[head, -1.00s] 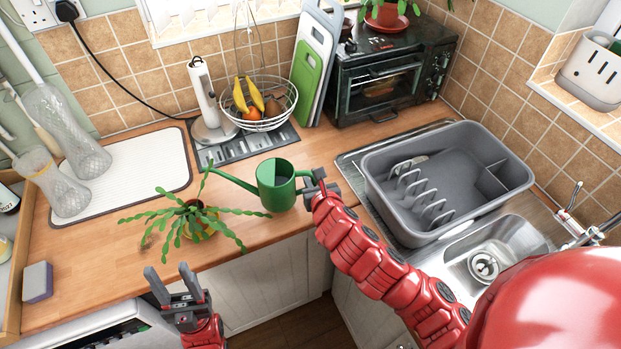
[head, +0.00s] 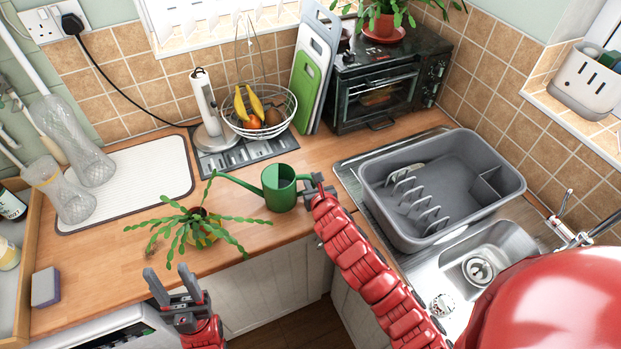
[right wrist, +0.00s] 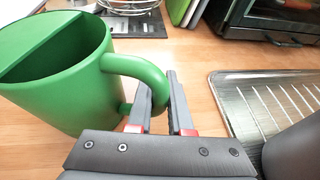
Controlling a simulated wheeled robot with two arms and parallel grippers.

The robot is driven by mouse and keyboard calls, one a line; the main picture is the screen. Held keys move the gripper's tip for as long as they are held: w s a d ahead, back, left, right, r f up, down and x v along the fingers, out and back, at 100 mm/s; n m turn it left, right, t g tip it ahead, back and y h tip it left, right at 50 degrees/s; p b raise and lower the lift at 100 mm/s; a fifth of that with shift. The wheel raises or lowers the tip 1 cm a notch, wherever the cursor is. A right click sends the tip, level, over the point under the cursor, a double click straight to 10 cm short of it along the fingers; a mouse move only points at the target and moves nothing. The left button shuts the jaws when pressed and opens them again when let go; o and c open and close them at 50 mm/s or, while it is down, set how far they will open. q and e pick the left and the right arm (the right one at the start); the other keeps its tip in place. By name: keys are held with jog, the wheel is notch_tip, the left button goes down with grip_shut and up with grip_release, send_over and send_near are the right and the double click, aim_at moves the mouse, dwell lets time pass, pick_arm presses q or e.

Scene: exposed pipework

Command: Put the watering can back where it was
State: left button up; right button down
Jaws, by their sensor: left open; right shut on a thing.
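The green watering can (head: 279,188) is upright at the middle of the wooden counter, its spout pointing left toward the potted plant. My right gripper (head: 312,188) is shut on the can's handle at its right side. In the right wrist view the can (right wrist: 62,75) fills the left, and the handle passes between the fingers of my right gripper (right wrist: 158,105). I cannot tell whether the can's base touches the counter. My left gripper (head: 174,288) is open and empty in front of the counter, below the plant.
A trailing plant (head: 197,225) stands left of the can, under its spout. Behind are a wire fruit basket (head: 262,128) and a paper towel holder (head: 207,110). A grey dish rack (head: 440,185) and the sink (head: 480,262) lie right.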

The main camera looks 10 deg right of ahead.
jog(key=shift+f, duration=0.2)
jog(key=c, duration=0.8)
grip_release()
jog(key=shift+r, duration=0.1)
jog(key=shift+c, duration=0.2)
